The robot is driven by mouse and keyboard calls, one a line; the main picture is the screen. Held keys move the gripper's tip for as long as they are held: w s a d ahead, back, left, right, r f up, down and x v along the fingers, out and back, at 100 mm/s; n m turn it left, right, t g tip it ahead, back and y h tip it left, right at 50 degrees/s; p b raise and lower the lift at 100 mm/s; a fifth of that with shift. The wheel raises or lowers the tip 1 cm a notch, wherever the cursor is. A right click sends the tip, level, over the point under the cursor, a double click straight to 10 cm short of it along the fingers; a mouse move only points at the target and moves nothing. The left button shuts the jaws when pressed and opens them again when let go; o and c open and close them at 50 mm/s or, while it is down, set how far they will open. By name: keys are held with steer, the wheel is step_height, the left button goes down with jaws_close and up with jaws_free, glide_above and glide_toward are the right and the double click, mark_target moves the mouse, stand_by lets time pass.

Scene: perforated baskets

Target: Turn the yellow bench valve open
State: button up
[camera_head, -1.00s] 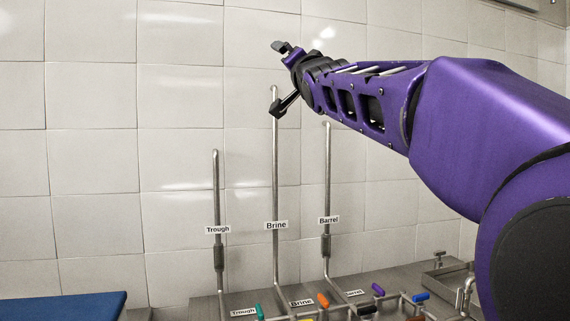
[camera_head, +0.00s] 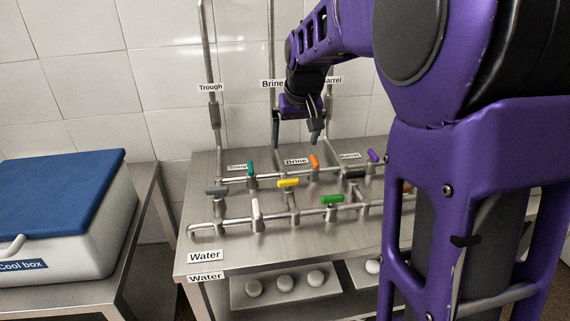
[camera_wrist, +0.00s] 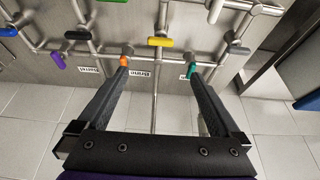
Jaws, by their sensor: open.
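The yellow valve handle (camera_head: 289,183) sits on a short pipe between the two horizontal pipe runs of the steel bench. It lies crosswise to the pipe under it. It also shows in the wrist view (camera_wrist: 161,42), beyond the fingers, lying across a pipe. My gripper (camera_head: 296,138) hangs above the back of the bench, behind the yellow valve and apart from it. In the wrist view my gripper (camera_wrist: 158,75) has its fingers wide apart with nothing between them but pipe and bench behind.
Near it are an orange handle (camera_head: 314,160), a teal handle (camera_head: 251,167), a green handle (camera_head: 332,199), a white handle (camera_head: 256,209) and a grey handle (camera_head: 217,191). Tall pipes rise along the wall. A blue-lidded cool box (camera_head: 62,195) stands at left.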

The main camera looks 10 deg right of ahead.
mark_target(289, 179)
steer(key=b+x, duration=0.1)
steer(key=x, duration=1.6)
steer(key=shift+w+f, duration=0.1)
steer(key=c, duration=1.2)
